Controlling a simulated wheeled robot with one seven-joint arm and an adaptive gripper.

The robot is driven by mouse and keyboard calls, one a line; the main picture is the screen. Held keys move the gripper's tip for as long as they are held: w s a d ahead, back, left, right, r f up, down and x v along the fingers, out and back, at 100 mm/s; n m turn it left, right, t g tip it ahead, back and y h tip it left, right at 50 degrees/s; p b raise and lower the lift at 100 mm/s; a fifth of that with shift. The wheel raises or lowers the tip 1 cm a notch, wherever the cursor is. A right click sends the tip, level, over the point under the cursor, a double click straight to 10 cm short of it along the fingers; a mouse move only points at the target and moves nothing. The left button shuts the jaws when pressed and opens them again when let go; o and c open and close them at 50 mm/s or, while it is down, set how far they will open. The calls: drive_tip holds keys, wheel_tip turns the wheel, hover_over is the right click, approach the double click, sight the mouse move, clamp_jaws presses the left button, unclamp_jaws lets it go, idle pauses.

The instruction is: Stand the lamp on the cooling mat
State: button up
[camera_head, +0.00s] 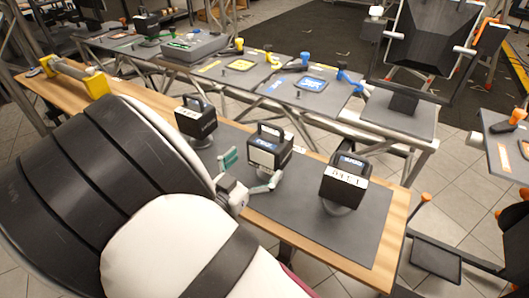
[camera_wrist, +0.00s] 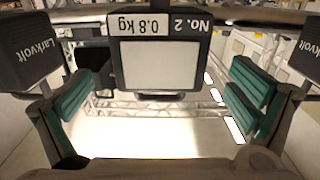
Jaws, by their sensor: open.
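Three black box-shaped lamps with top handles stand on a wooden bench: a left lamp (camera_head: 196,122), a middle lamp (camera_head: 268,150) and a right lamp (camera_head: 343,186). My gripper (camera_head: 249,173) is open, its teal-padded fingers apart at the near side of the middle lamp. In the wrist view the middle lamp (camera_wrist: 160,62), labelled "No. 2 0.8 kg" upside down, shows between the open fingers, with space on both sides. Dark "Larkvolt" boxes flank it. A dark grey mat (camera_head: 300,215) lies under the lamps; I cannot tell which surface is the cooling mat.
A truss bench (camera_head: 210,75) behind carries a yellow-marked pad (camera_head: 240,65), a blue-marked pad (camera_head: 311,84), a grey case (camera_head: 195,46) and coloured clamps. A yellow-ended bar (camera_head: 80,75) sits at the wooden bench's far left.

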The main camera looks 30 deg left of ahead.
drive_tip(key=shift+s+a, duration=0.2)
drive_tip(key=shift+s, duration=2.5)
